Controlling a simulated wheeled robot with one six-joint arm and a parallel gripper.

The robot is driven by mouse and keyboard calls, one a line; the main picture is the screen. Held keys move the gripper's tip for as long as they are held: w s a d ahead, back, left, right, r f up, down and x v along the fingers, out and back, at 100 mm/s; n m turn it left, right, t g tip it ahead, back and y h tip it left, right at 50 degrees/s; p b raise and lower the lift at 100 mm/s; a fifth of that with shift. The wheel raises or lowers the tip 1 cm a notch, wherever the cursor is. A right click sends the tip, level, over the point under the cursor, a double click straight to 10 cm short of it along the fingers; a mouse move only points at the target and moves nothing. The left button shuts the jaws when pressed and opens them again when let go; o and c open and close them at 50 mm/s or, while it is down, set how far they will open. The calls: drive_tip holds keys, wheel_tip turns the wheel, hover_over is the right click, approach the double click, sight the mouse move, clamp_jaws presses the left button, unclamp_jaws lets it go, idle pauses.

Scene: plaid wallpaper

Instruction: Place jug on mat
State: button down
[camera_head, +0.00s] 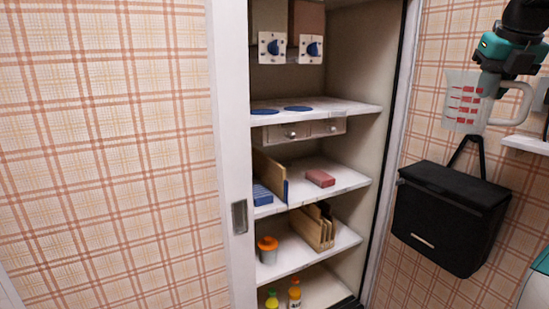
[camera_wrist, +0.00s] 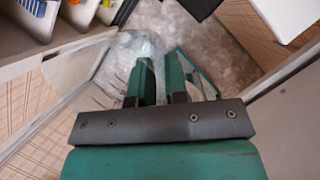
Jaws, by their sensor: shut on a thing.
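The jug (camera_head: 462,108) is clear with red markings and a pale handle on its right. It hangs upright in the air at the right of the head view. My gripper (camera_head: 488,84) comes down from above and is shut on the jug. In the wrist view the gripper fingers (camera_wrist: 160,78) are close together, with the see-through jug (camera_wrist: 122,62) around and beyond them. Two flat round blue mats lie on the upper shelf of the cupboard, a left mat (camera_head: 265,111) and a right mat (camera_head: 298,108). The jug is well to the right of both.
The open cupboard's upper shelf (camera_head: 345,107) is clear around the mats. Two boxes with blue knobs (camera_head: 312,48) are above it. The cupboard's right frame (camera_head: 394,110) stands between jug and shelf. A black bag (camera_head: 450,215) hangs below the jug. A white ledge (camera_head: 525,144) is at right.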

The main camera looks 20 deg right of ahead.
drive_tip(key=w+a+f+m+g+h, duration=0.1)
drive_tip(key=w+a+f+m+g, duration=0.1)
drive_tip(key=w+a+f+m, duration=0.45)
drive_tip(key=w+a+f+m+g, duration=0.2)
drive_tip(key=w+a+f+m, duration=0.15)
drive_tip(key=f, duration=0.55)
drive_tip(key=w+a+f+m+g+h, duration=0.1)
drive_tip(key=w+a+f+m, duration=0.35)
drive_tip(key=f, duration=0.25)
drive_tip(key=s+a+f+m+g+y, duration=0.3)
drive_tip(key=a+f+m+g, duration=0.1)
drive_tip(key=a+f+m, duration=1.3)
wheel_tip(320, 180, up, 6)
drive_tip(key=s+n+p, duration=0.2)
drive_tip(key=n+p, duration=0.1)
drive_tip(key=p, duration=1.4)
drive_tip(key=shift+s+d+y+p, duration=0.25)
drive_tip(key=shift+d+y+p, duration=0.05)
drive_tip(key=shift+d+p, duration=0.05)
drive_tip(key=shift+f, duration=0.1)
